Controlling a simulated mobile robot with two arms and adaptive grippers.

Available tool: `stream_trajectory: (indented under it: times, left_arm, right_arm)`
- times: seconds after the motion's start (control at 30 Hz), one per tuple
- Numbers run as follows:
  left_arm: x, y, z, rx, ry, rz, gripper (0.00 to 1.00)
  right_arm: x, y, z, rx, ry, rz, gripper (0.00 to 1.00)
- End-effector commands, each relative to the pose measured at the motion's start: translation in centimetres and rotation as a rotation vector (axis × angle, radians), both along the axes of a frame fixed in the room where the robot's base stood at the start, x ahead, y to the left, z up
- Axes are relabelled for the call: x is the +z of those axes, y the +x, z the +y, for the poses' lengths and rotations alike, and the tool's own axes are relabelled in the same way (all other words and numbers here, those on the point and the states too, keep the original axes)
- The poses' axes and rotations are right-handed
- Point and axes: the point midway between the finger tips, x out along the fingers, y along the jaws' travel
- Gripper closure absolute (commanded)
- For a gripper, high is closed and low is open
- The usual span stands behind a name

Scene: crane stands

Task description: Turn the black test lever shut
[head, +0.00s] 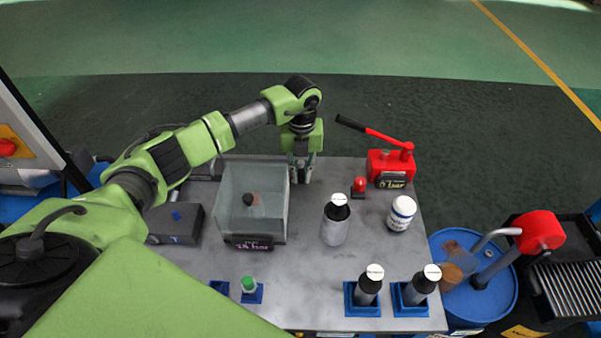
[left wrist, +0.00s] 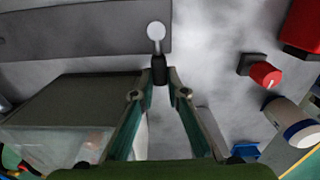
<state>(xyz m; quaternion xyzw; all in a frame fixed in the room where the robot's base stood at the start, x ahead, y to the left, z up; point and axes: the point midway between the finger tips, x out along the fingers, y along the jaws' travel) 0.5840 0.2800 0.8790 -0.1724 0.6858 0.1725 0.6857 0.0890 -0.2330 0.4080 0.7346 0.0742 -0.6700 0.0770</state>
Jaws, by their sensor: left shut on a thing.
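In the head view the gripper hides the lever. My right gripper is not in view.
A red hand pump (head: 390,167) with a black-gripped handle stands at the back right, beside a red knob (head: 360,185). A black-topped cylinder (head: 335,230) and a white jar (head: 402,213) stand on the bench (head: 300,290). Blue holders carry cylinders in front. A blue drum (head: 490,300) stands right.

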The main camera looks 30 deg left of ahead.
Motion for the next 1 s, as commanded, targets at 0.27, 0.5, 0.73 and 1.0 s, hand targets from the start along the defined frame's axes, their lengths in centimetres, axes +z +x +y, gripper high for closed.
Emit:
stream_trajectory:
  times: [0.27,0.5,0.73,1.0]
  left_arm:
    - [0.0,0.6,-1.0,0.176,-0.001,0.000,1.00]
    - [0.0,1.6,-1.9,0.398,-0.001,-0.001,1.00]
    - [0.1,2.6,-2.5,0.599,-0.002,-0.001,1.00]
    - [0.1,3.6,-2.9,0.775,-0.001,-0.002,1.00]
  right_arm:
    - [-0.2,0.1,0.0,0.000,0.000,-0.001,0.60]
    - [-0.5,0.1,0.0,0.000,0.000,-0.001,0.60]
    - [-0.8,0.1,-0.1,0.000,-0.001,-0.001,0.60]
    - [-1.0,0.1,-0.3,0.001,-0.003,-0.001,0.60]
